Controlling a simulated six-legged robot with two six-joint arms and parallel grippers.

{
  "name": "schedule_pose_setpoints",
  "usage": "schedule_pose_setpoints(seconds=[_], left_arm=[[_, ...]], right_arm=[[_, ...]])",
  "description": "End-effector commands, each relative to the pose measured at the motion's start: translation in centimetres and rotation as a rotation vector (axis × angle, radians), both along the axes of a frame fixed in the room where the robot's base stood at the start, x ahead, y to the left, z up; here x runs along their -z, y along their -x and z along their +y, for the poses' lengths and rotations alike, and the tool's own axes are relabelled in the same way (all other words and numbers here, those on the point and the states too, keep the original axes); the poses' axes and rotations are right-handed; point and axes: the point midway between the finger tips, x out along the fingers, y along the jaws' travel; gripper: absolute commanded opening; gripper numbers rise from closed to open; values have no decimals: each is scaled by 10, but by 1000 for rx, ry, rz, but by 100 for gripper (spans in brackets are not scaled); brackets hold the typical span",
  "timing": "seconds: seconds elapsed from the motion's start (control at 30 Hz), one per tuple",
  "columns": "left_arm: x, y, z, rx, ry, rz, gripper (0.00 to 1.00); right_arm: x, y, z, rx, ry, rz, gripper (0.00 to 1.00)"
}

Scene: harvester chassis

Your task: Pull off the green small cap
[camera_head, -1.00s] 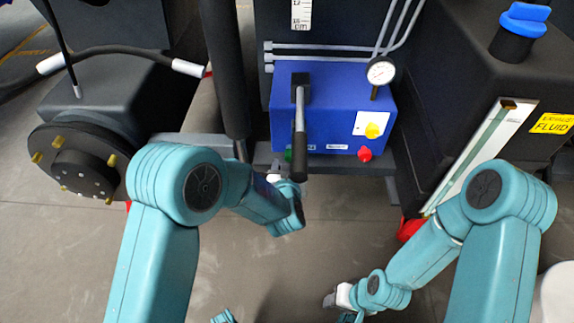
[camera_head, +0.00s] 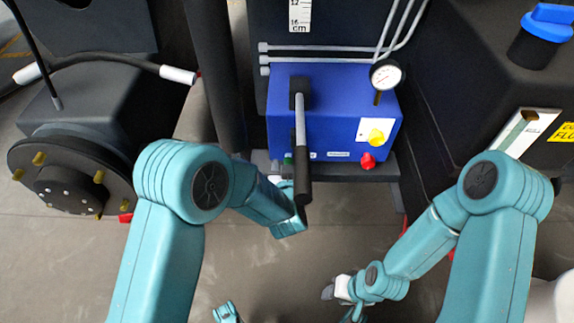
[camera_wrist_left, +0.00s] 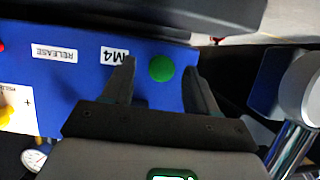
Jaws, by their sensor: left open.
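The round green cap (camera_wrist_left: 161,68) is on the blue face of the box (camera_wrist_left: 80,78), beside the M4 label (camera_wrist_left: 114,56) in the left wrist view. My left gripper (camera_wrist_left: 158,70) is open, with one dark finger to each side of the cap in that view. I cannot tell whether the fingers touch it. In the head view the blue box (camera_head: 345,115) stands at centre, and the cap is largely hidden around the lever and my left arm. My right gripper (camera_head: 335,290) is low in the head view, away from the box; its jaws are too small to read.
A lever with a black grip (camera_head: 302,175) hangs in front of the box. A red knob (camera_head: 368,161), yellow knob (camera_head: 376,137) and pressure gauge (camera_head: 386,75) are on its right. A wheel hub (camera_head: 70,175) is at left, a black tank (camera_head: 465,90) at right.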

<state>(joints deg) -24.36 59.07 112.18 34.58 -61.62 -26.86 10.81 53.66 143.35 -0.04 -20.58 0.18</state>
Motion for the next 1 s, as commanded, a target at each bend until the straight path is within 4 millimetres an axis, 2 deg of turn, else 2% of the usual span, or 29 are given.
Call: schedule_pose_setpoints(seconds=[0.53,0.57,0.7,0.73,0.83,0.87,0.93,1.0], left_arm=[[3,5,-2,-2,-1,1,58],[3,5,-2,-2,-1,1,52],[3,4,-2,-1,0,1,6],[3,4,-2,-1,0,1,2],[3,3,-1,-1,0,1,2],[3,3,-1,-1,0,1,24],[3,3,-1,-1,0,1,1],[3,2,-1,-1,0,1,0]], right_arm=[[1,0,0,1,0,0,43],[1,0,0,1,0,0,43],[1,0,0,1,0,0,43],[1,0,0,1,0,0,43],[1,0,0,1,0,0,43],[1,0,0,1,0,0,43],[1,0,0,1,0,0,43],[1,0,0,1,0,0,43]])
